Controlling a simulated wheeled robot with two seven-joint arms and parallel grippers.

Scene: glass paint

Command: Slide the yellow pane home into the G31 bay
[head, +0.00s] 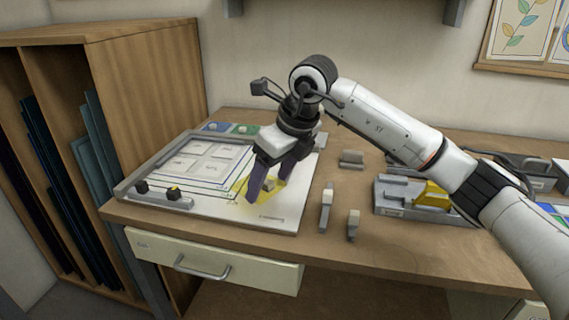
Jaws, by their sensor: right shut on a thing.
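The yellow pane (238,187) is a see-through piece lying on or just above the right part of the white board (215,215). My right gripper (267,190) points down over it and is shut on a small light block-like part at the pane. The fingers hide part of the pane. Several pale bays (200,160) are marked on the board to the left of the gripper. Their labels are too small to read, so I cannot tell which is G31. My left gripper is not in view.
A grey bar with two dark knobs (158,192) lies along the board's front left edge. Small grey blocks (326,205) stand right of the board. A grey tray (395,200) holds a yellow piece (432,195). A wooden rack (150,75) stands left.

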